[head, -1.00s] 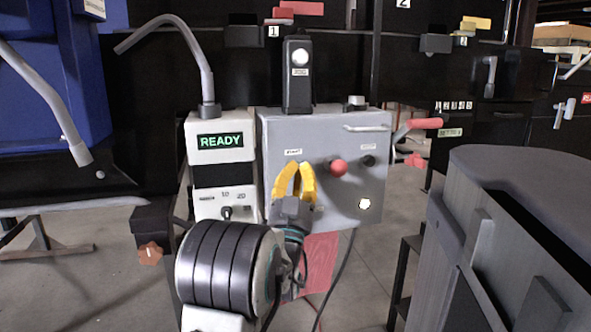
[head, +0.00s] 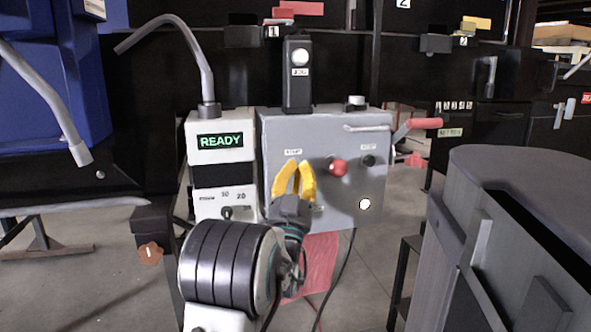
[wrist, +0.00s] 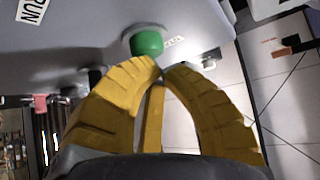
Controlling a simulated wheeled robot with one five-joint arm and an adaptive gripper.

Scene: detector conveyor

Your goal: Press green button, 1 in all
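The green button (wrist: 147,42) sticks out of the grey control box in the wrist view, just beyond my fingertips. In the head view it is hidden behind my gripper. My gripper (head: 297,163) has yellow fingers and is in front of the left part of the grey control box (head: 335,210), below a small white label. In the wrist view the fingertips of my gripper (wrist: 160,68) come together close to the button's lower edge. I cannot tell whether they touch it. Nothing is held between the fingers.
A red button (head: 338,168) and a black knob (head: 368,160) are right of my gripper on the box. A READY display unit (head: 220,141) stands at its left. A crank with a red handle (head: 424,123) sticks out right. A dark grey cabinet (head: 520,220) stands at right front.

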